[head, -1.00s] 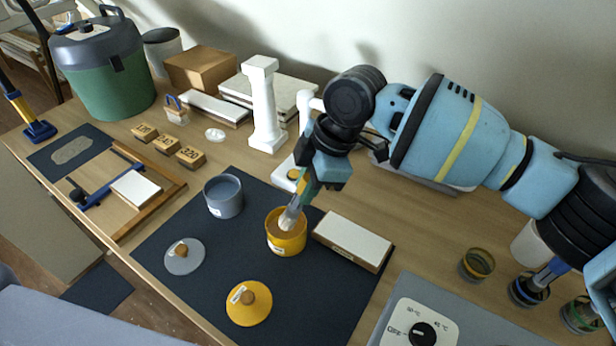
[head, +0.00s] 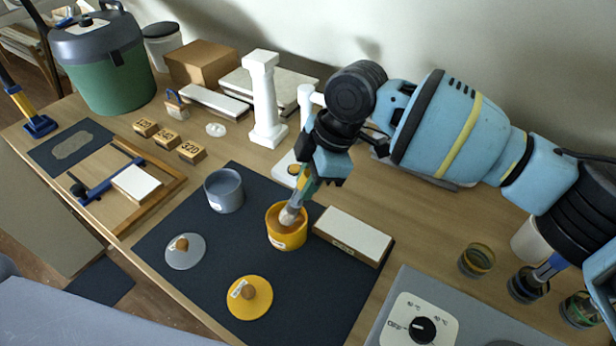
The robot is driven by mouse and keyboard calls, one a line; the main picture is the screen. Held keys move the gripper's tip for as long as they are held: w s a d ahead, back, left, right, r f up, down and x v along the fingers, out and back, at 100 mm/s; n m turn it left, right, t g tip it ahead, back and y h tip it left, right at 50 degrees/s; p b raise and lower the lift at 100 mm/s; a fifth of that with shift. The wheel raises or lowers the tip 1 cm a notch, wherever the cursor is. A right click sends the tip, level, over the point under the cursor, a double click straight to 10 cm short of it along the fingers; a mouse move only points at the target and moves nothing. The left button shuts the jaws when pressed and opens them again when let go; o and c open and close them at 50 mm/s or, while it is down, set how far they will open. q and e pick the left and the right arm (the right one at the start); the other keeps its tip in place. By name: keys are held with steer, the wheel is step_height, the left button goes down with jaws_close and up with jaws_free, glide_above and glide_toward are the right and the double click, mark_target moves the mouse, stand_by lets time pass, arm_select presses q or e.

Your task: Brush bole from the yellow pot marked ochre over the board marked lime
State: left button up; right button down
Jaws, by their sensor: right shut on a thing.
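The yellow pot (head: 287,241) stands open on a dark mat, with a small white label too small to read. My right gripper (head: 312,178) is above it, shut on a brush (head: 301,197). The brush tilts down to the left, and its bristles are inside the pot's mouth, partly hidden by the rim. A white-topped board (head: 353,235) lies just right of the pot; the marking on its front edge is unreadable. Another white-topped board (head: 136,182) lies by a clamp at the left. My left gripper is not in view.
The dark mat (head: 190,292) also holds a grey pot (head: 224,194), a grey lid (head: 185,254) and a yellow lid (head: 249,300). A white column (head: 264,98) stands behind. Jars (head: 477,261) and a grey device with a dial (head: 425,325) are at the right.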

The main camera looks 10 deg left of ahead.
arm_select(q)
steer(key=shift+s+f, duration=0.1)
arm_select(e)
steer(key=shift+f, duration=0.45)
stand_by(0.4)
steer(key=shift+f, duration=0.15)
stand_by(1.6)
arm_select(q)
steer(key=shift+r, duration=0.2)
